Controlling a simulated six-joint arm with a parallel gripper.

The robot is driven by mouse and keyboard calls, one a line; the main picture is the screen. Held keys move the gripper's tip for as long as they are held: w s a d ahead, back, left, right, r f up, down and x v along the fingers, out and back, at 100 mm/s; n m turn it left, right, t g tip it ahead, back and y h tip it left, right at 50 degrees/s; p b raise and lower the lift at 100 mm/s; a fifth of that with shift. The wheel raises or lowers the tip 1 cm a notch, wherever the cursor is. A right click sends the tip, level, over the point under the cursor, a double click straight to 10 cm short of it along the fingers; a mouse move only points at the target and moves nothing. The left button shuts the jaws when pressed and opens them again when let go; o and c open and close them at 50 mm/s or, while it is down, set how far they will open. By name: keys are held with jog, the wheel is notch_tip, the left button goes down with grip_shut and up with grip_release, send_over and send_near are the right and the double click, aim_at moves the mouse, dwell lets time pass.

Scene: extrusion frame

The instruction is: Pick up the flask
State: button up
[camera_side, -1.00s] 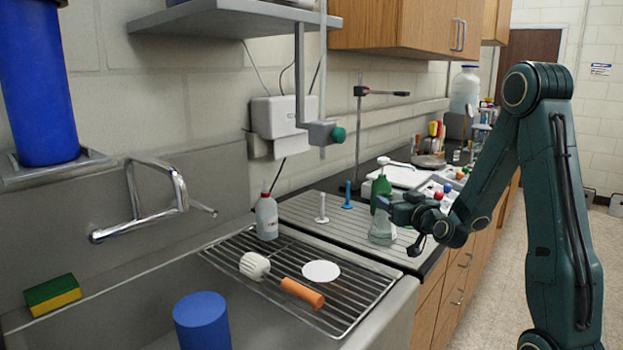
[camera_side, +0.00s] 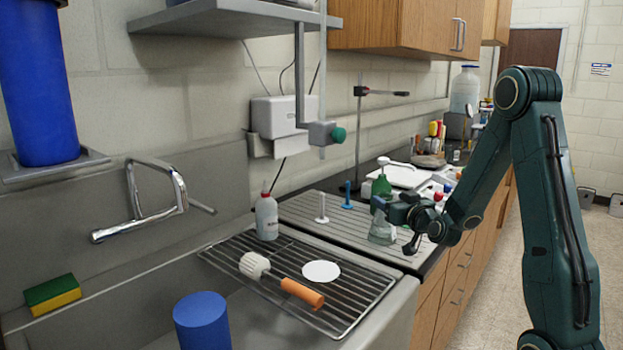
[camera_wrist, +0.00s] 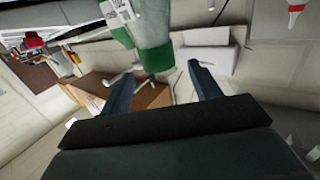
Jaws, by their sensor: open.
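The clear conical flask (camera_side: 381,232) stands on the grey ribbed mat at the counter's front, near the sink end, and looks slightly tilted. My gripper (camera_side: 388,208) is right at its upper part and hides its neck; I cannot tell whether they touch. In the wrist view my gripper (camera_wrist: 158,76) is open, with its two fingers apart. A pale see-through body with green bands (camera_wrist: 150,38) shows just beyond the fingers; I cannot tell whether it is the flask.
A green bottle (camera_side: 381,185) stands close behind the flask. White (camera_side: 322,209) and blue (camera_side: 347,196) pegs stand to its left. A white bottle (camera_side: 267,217) stands at the rack's back.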

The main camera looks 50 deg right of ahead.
aim_at(382, 193)
jog(key=shift+x, duration=2.9)
jog(key=c, duration=1.3)
jog(key=shift+r, duration=0.15)
jog(key=shift+c, duration=0.2)
notch_tip(382, 193, up, 20)
